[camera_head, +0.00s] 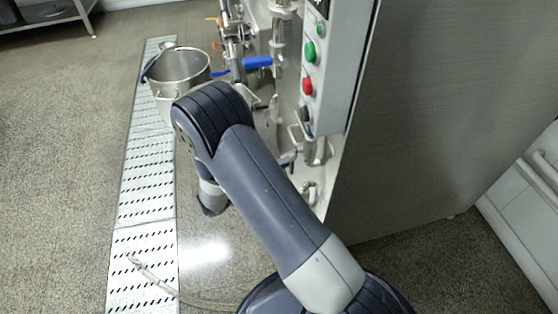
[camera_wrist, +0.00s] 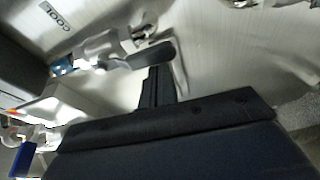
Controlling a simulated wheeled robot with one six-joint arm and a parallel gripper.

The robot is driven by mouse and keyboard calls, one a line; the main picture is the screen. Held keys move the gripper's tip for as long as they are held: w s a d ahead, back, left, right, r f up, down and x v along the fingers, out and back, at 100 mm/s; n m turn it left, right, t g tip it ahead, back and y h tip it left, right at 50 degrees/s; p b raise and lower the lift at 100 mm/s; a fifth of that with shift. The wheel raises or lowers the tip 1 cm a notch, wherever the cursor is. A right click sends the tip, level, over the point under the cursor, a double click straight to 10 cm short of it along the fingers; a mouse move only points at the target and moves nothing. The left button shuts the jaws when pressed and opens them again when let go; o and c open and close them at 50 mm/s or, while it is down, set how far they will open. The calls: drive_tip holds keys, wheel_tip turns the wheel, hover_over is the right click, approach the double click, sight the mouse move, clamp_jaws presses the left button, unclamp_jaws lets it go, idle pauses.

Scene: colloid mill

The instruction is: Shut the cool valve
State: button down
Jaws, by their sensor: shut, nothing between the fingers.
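In the wrist view, a label reading COOL (camera_wrist: 55,14) is on the pale metal panel. Below it is a metal valve (camera_wrist: 100,48) with a dark grey lever handle (camera_wrist: 152,55) pointing right in the picture. My gripper (camera_wrist: 157,72) is shut and empty, with its dark fingertips right by the lever's lower edge. I cannot tell whether they touch it. In the head view my arm hides my gripper, and I cannot make out the cool valve there.
In the head view, a control box with a green button (camera_head: 310,51) and a red button (camera_head: 307,86) is on the machine. A steel pot (camera_head: 178,72) stands on the floor drain grate (camera_head: 146,190). A blue handle (camera_head: 257,62) sticks out near the pipes. Open floor lies left.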

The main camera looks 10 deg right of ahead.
sight(291, 169)
drive_tip(key=shift+s+n+p, duration=0.35)
drive_tip(key=shift+n+p, duration=0.05)
drive_tip(key=shift+n, duration=0.1)
idle(0.4)
drive_tip(key=s+n+p, duration=0.1)
drive_tip(key=s+n+g+y+p, duration=0.1)
drive_tip(key=n+p, duration=0.1)
drive_tip(key=shift+s+r+n+y, duration=0.15)
drive_tip(key=shift+r+n+y, duration=0.05)
drive_tip(key=shift+n+y, duration=0.1)
drive_tip(key=s+r+n+g+y+p, duration=0.1)
drive_tip(key=s+r+n+g+p, duration=0.3)
drive_tip(key=n+p, duration=0.5)
drive_tip(key=shift+s+r+p, duration=0.15)
drive_tip(key=shift+s+p, duration=0.35)
drive_tip(key=shift+p, duration=0.2)
drive_tip(key=shift+r, duration=0.1)
